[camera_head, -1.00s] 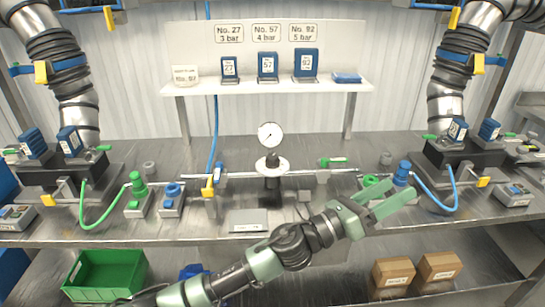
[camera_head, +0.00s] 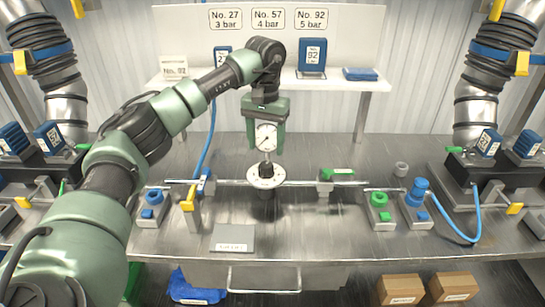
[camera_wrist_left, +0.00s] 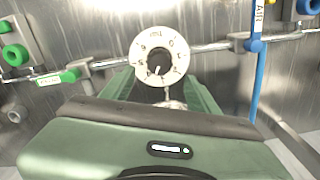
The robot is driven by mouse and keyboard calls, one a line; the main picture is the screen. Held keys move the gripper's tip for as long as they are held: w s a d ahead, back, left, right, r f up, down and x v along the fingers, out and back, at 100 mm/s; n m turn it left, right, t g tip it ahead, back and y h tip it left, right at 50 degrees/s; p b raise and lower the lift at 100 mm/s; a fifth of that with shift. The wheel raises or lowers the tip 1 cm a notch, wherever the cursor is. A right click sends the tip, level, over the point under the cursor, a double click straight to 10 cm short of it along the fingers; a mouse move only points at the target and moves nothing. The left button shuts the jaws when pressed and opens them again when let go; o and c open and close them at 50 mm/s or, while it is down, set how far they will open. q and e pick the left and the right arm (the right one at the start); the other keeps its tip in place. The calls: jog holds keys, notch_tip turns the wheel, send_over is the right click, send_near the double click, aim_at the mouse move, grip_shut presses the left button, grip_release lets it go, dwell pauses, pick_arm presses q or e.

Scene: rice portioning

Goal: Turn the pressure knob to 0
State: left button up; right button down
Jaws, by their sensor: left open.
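The white numbered dial of the pressure knob (camera_head: 266,176) sits on the pipe at mid table, with a black knob at its centre. In the left wrist view the dial (camera_wrist_left: 176,43) and the black knob (camera_wrist_left: 158,64) show near the top middle; which number its mark points at is too small to tell. The round white gauge (camera_head: 266,136) stands just above the dial in the head view. My left gripper (camera_head: 266,148) points down, open, its two fingers either side of the gauge in the picture. Contact with the knob cannot be told. My right gripper is out of view.
A grey plate (camera_head: 233,238) lies in front.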

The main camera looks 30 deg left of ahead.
aim_at(266, 164)
pick_arm(q)
jog(key=f, duration=0.2)
jog(key=s+f, duration=0.1)
jog(key=f, duration=0.1)
jog(key=shift+p, duration=0.3)
jog(key=shift+w+f, duration=0.15)
jog(key=shift+f, duration=0.4)
jog(key=shift+w+f, duration=0.15)
jog(key=shift+f, duration=0.35)
jog(key=shift+s+d+f, duration=0.1)
jog(key=shift+f, duration=0.1)
grip_shut()
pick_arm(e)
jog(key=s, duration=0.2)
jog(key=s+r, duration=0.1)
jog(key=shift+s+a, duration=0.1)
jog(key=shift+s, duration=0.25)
